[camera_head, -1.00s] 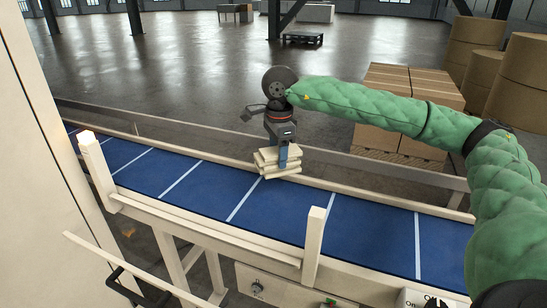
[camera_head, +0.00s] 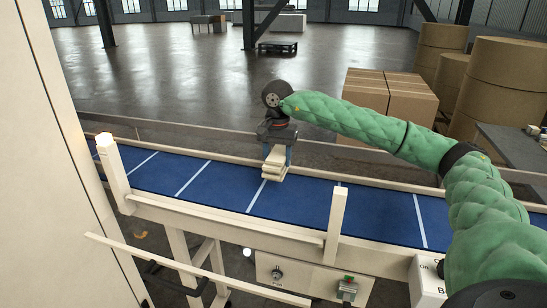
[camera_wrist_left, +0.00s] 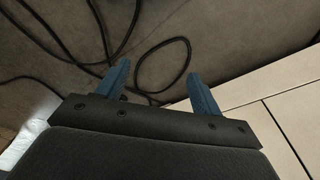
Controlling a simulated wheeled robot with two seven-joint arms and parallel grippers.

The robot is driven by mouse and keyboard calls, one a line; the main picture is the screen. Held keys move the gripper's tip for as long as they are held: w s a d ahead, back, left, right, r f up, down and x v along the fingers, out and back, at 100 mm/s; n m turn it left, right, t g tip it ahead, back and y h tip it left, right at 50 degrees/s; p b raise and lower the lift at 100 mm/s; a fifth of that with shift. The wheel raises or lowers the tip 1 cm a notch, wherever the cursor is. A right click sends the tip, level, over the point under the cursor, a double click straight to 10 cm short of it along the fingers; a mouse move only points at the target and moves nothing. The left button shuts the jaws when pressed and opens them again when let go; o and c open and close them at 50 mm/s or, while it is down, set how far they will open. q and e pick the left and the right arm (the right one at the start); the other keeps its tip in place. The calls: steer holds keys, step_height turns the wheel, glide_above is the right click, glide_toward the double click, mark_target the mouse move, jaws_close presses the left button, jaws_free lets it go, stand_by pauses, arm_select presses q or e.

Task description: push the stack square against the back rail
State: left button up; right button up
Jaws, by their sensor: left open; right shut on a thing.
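The stack (camera_head: 274,168) is a small pile of cream, flat pieces at the far side of the blue conveyor belt, near the back rail (camera_head: 345,178), a long cream strip. I cannot tell whether it touches the rail. Its layers look roughly aligned. My right gripper (camera_head: 276,156) comes down from above, with blue fingers on either side of the stack, and is shut on it. My left gripper (camera_wrist_left: 158,78) shows only in the left wrist view, open and empty, with its blue fingers apart above the floor.
The blue belt (camera_head: 300,204) with white cross lines is clear on both sides of the stack. A cream post (camera_head: 335,225) rises from the front rail. Brown cartons (camera_head: 390,95) and paper rolls stand behind. Black cables (camera_wrist_left: 165,45) lie below my left gripper.

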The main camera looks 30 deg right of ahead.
steer(key=shift+f, duration=1.6)
steer(key=shift+f+b, duration=0.2)
steer(key=shift+b, duration=0.25)
steer(key=shift+f, duration=0.3)
arm_select(q)
step_height(320, 180, up, 7)
steer(key=w+d, duration=0.1)
steer(key=shift+w+r+b, duration=0.2)
steer(key=shift+w+b, duration=0.15)
steer(key=shift+b, duration=0.1)
arm_select(e)
steer(key=shift+f, duration=0.25)
arm_select(q)
steer(key=shift+r, duration=0.1)
